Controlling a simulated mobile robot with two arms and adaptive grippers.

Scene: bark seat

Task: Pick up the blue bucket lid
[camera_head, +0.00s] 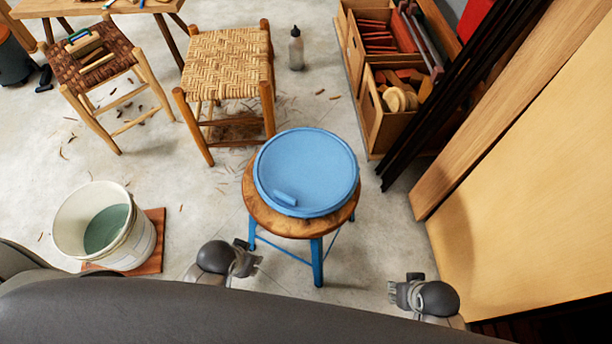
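The blue bucket lid (312,165) lies on a round wooden stool (270,217) with blue legs, in the middle of the head view. The lid is round, with a raised rim and a small bar-like handle on its near left part. My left gripper (250,261) is low in the view, left of the stool's near leg and apart from the lid. My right gripper (397,292) is to the right of the stool, also apart from the lid. Both are small and seen from above, so their finger opening is unclear. Neither touches the lid.
A white bucket (133,244) with greenish contents stands on a reddish board (157,225) at left. Two woven-seat stools (228,65) (98,55) stand behind. Wooden crates (377,140) and leaning boards (520,190) are at right. A bottle (296,50) stands on the floor.

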